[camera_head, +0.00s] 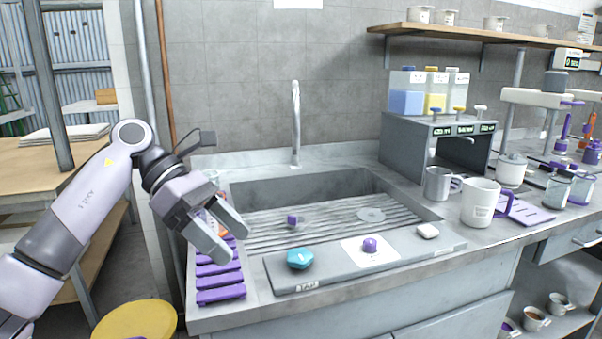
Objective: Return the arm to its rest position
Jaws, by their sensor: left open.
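My left arm (85,205) comes in from the left. Its gripper (236,243) is open, with two grey fingers apart and nothing seen between them. The gripper is above the purple slatted rack (220,280) at the left of the sink, and it hides part of that rack. A small purple piece (292,220) lies in the ribbed sink. A teal knob-like piece (300,259) and a purple knob-like piece (369,244) on a white square sit on the grey front strip (330,275). My right gripper is not in view.
The sink (330,188) has a tall faucet (296,125) behind it. A metal pitcher (438,184), a white mug (480,202) and a grey dispenser machine (400,143) stand to the right. A wooden table (40,172) is at the left, and a yellow round top (135,320) is low at front left.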

